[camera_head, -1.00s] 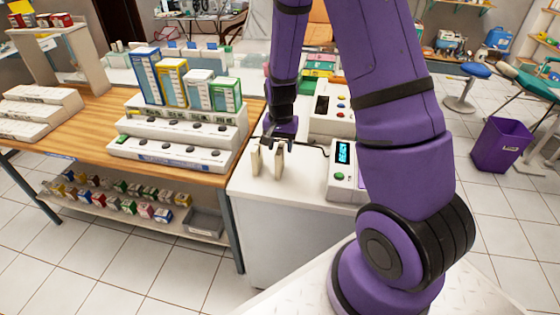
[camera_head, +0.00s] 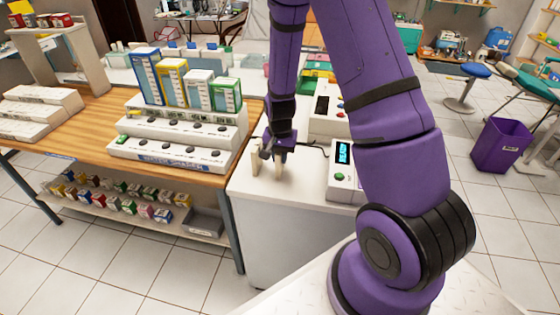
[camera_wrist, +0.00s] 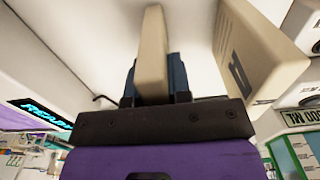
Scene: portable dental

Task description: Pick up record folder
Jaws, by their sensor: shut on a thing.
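In the wrist view a thin beige record folder (camera_wrist: 152,52) stands up between the fingers of my gripper (camera_wrist: 153,82). My gripper is shut on it. In the head view my gripper (camera_head: 278,165) is low over the white cabinet top, and the folder in it is mostly hidden by the fingers. A second beige folder (camera_head: 255,163) stands upright just left of the gripper. In the wrist view this second folder (camera_wrist: 262,55) shows dark lettering, apart from the fingers.
A white device with a lit display (camera_head: 342,165) stands close right of the gripper on the white cabinet (camera_head: 285,210). A wooden table (camera_head: 85,130) with a stepped white rack (camera_head: 180,145) and tall boxes is to the left. The cabinet's front top is clear.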

